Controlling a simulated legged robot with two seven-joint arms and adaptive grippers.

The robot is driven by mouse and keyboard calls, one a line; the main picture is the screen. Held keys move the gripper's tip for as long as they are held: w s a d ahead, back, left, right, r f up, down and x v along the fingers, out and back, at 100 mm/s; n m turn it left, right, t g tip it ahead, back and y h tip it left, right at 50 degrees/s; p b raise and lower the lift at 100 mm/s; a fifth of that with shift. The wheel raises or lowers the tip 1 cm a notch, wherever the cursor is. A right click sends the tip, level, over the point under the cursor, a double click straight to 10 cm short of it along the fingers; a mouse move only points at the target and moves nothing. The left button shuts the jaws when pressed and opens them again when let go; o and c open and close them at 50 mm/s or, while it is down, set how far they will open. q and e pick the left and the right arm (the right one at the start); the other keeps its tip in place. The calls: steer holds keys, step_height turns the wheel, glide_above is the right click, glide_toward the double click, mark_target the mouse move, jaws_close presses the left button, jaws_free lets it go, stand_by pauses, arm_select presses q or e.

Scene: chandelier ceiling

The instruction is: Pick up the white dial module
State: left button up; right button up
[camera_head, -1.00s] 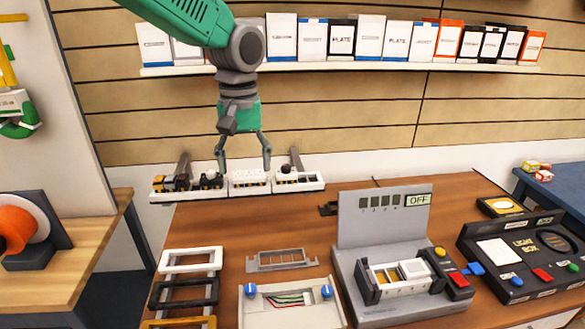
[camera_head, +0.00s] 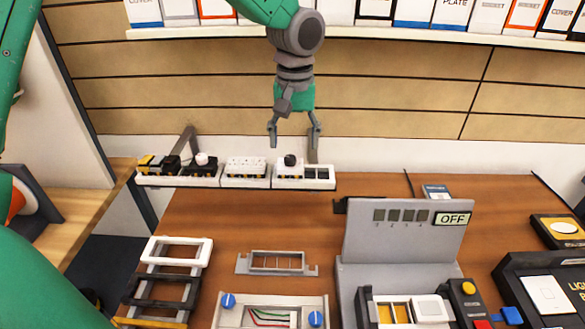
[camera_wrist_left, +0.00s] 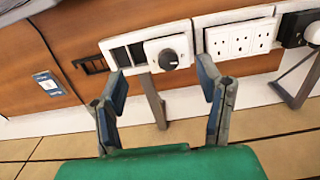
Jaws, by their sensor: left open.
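The white dial module (camera_head: 290,168), a white block with a black round knob, sits in a white rack (camera_head: 318,184) at the back of the table. It also shows in the left wrist view (camera_wrist_left: 153,58), just ahead of the fingers. My left gripper (camera_head: 295,134) is open and empty, with its fingers pointing down above the dial module. In the left wrist view my left gripper (camera_wrist_left: 160,90) has its fingers apart, with the dial module between their directions. No contact shows. My right gripper is not in view.
White outlet modules (camera_head: 246,168) stand left of the dial module, with black modules (camera_head: 200,166) further left. Empty slots lie on its right. A grey panel marked OFF (camera_head: 400,242) stands front right. Stacked frames (camera_head: 180,251) lie front left. Boxes fill the shelf above.

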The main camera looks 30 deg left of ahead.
mark_target(289, 158)
arm_select(q)
steer(key=shift+w+d+f, duration=0.15)
steer(key=shift+w+f, duration=0.05)
steer(key=shift+f, duration=0.4)
steer(key=shift+w+d+f, duration=0.1)
steer(key=shift+w+f, duration=0.1)
steer(key=shift+f, duration=0.4)
steer(key=a+f, duration=0.1)
steer(key=f, duration=0.2)
steer(key=s+a+f, duration=0.1)
steer(key=f, duration=0.1)
steer(key=shift+a, duration=0.3)
steer(key=shift+d+f, duration=0.35)
steer(key=shift+d, duration=0.2)
steer(key=shift+w+d, duration=0.2)
steer(key=shift+w, duration=0.05)
steer(key=shift+w+d, duration=0.1)
steer(key=shift+c, duration=0.9)
steer(key=c, duration=0.6)
steer(key=shift+a, duration=0.45)
steer(key=shift+c, duration=0.5)
